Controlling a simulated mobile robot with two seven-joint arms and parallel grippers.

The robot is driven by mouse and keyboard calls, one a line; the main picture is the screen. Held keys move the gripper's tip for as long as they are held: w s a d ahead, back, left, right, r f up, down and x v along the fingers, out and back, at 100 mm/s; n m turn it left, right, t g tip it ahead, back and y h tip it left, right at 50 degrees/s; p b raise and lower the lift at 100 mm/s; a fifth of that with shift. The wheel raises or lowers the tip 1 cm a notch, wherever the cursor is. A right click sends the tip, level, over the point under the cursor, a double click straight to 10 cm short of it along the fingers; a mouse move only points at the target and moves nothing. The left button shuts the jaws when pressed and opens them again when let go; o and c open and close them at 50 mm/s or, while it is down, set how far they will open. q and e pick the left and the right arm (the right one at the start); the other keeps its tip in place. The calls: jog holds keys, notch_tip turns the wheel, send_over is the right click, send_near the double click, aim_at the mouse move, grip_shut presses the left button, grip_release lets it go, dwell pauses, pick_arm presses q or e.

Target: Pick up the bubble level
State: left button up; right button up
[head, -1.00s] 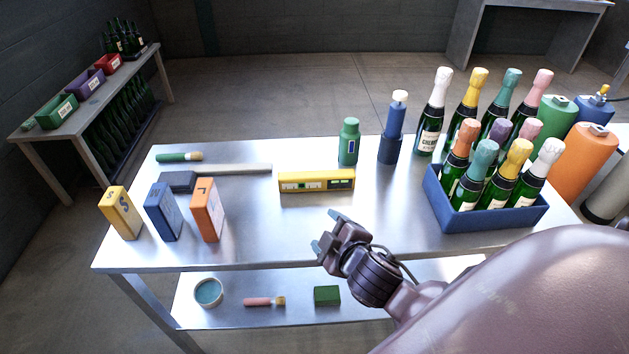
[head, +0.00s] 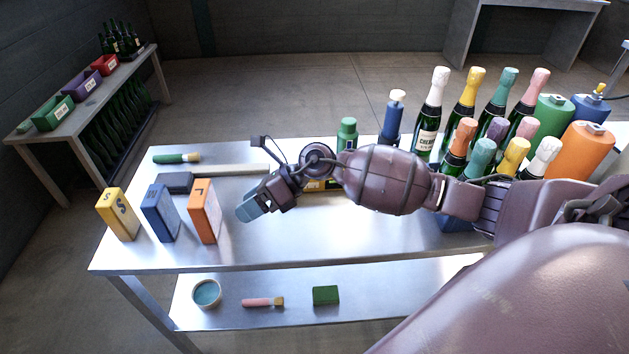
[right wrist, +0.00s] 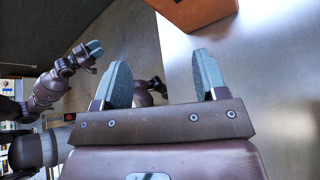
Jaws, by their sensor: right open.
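The bubble level is a yellow bar (head: 314,186) on the metal table. In the head view my right wrist and forearm cover most of it, and only small yellow parts show. My right gripper (head: 252,207) is above the table, to the left of the level and close to the orange block. In the right wrist view the right gripper (right wrist: 163,80) is open with nothing between its fingers; the level is not seen there. A gripper that appears to be my left one (right wrist: 88,52) shows at the left of that view, its jaws too small to judge.
An orange block (head: 204,212), a blue block (head: 160,213) and a yellow block (head: 117,215) stand left of my right gripper. The table's front middle is clear.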

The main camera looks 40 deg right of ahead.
jog(key=w+d+n+g+h, duration=0.1)
jog(key=d+h, duration=0.3)
jog(key=d, duration=0.3)
jog(key=w+d+r+n+g+h, duration=0.1)
jog(key=w+d+h, duration=0.1)
jog(key=d+h, duration=0.2)
jog(key=w+d+r+n+g+h, duration=0.1)
jog(key=w+d+h, duration=0.1)
jog(key=d, duration=0.8)
jog(key=shift+d+r+n+g+h, duration=0.15)
jog(key=shift+r+n+g+h, duration=0.2)
jog(key=shift+h, duration=0.55)
notch_tip(320, 180, down, 6)
jog(key=shift+s+r+b, duration=0.1)
jog(key=shift+r+b, duration=0.1)
jog(key=shift+b, duration=0.1)
jog(key=shift+f, duration=2.6)
